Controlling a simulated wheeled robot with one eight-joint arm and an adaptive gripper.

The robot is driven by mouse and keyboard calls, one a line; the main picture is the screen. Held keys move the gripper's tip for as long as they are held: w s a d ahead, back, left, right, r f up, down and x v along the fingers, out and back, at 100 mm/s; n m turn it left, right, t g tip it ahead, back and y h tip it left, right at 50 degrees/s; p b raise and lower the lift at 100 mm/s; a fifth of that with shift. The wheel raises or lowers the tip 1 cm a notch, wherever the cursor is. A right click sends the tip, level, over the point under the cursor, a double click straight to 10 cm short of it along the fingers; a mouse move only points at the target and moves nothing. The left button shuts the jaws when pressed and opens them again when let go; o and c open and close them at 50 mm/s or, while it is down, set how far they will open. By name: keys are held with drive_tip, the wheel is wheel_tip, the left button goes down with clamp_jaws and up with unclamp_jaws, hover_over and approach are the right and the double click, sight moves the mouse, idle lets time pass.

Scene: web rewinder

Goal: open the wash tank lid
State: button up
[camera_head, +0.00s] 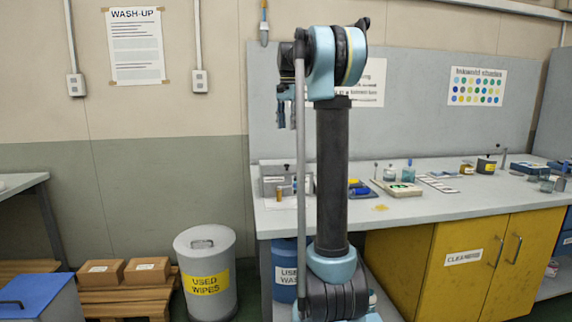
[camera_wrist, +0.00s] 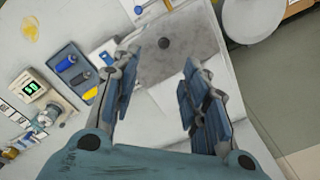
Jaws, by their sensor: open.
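The wash tank appears to be the grey box (camera_head: 270,170) at the left end of the bench, partly hidden behind my arm. In the wrist view its grey top, which looks like the lid (camera_wrist: 185,58), lies flat with a dark round knob (camera_wrist: 164,43) on it. The lid looks closed. My gripper (camera_wrist: 160,66) is open and empty, its two fingers apart over the near part of the tank top. The knob shows between and just beyond the fingertips, not touched. In the head view my gripper (camera_head: 287,112) hangs above the tank, partly hidden by my arm.
A tray (camera_wrist: 62,55) with blue and yellow items lies left of the tank in the wrist view, beside a device with a green display (camera_wrist: 34,91). The used-wipes bin (camera_head: 204,245) stands on the floor left of the bench. Bare bench top (camera_head: 440,207) lies towards the right.

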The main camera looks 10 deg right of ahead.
drive_tip(key=w, duration=0.2)
approach(286, 166)
drive_tip(key=f, duration=0.5)
drive_tip(key=w+f, duration=0.1)
drive_tip(key=f, duration=0.2)
drive_tip(key=shift+w+d, duration=0.1)
drive_tip(key=shift+d, duration=0.2)
drive_tip(key=shift+w, duration=0.1)
clamp_jaws()
